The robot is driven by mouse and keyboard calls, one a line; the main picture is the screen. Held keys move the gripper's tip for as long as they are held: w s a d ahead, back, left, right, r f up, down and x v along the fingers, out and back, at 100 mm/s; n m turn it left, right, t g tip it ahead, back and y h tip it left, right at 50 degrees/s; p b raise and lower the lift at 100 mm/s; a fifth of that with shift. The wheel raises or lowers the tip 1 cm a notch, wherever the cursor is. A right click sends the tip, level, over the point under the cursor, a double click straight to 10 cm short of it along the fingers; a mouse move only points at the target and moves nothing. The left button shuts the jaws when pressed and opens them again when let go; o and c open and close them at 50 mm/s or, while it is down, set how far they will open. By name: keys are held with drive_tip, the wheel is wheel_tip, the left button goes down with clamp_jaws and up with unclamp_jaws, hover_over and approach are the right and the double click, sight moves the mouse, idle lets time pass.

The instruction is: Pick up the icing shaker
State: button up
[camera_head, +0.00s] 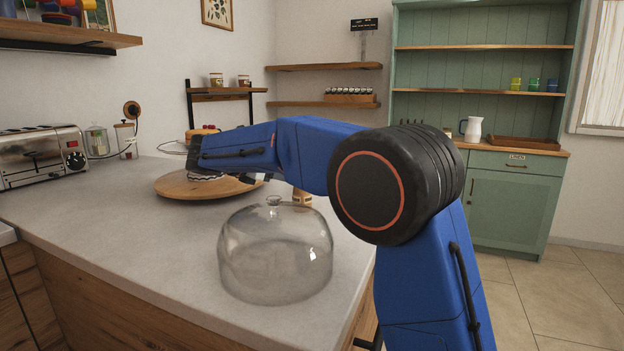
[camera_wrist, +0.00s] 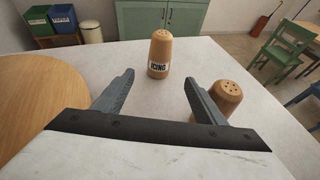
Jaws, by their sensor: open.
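The icing shaker (camera_wrist: 160,50) is a tan wooden cylinder with a rounded, holed top and a label reading ICING. In the wrist view it stands upright on the pale counter, ahead of my gripper (camera_wrist: 158,86). My gripper is open and empty, its two grey fingers spread with the shaker beyond the gap between them, apart from both. A second wooden shaker (camera_wrist: 229,92) stands just right of the right finger, its lower part partly hidden. In the head view my arm hides the gripper, and a small wooden shaker (camera_head: 302,197) shows below the arm; I cannot tell which one.
A round wooden board (camera_wrist: 38,95) lies at the left in the wrist view. In the head view a glass dome (camera_head: 276,262) stands on the counter (camera_head: 120,240) near its front edge. A toaster (camera_head: 38,157) is at far left. Counter around the icing shaker is mostly clear.

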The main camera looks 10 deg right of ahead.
drive_tip(key=x, duration=1.2)
drive_tip(key=shift+w+d+f, duration=0.2)
drive_tip(key=shift+d, duration=0.05)
drive_tip(key=shift+c, duration=0.2)
drive_tip(key=c, duration=1.1)
drive_tip(key=shift+r, duration=0.15)
drive_tip(key=shift+c, duration=0.2)
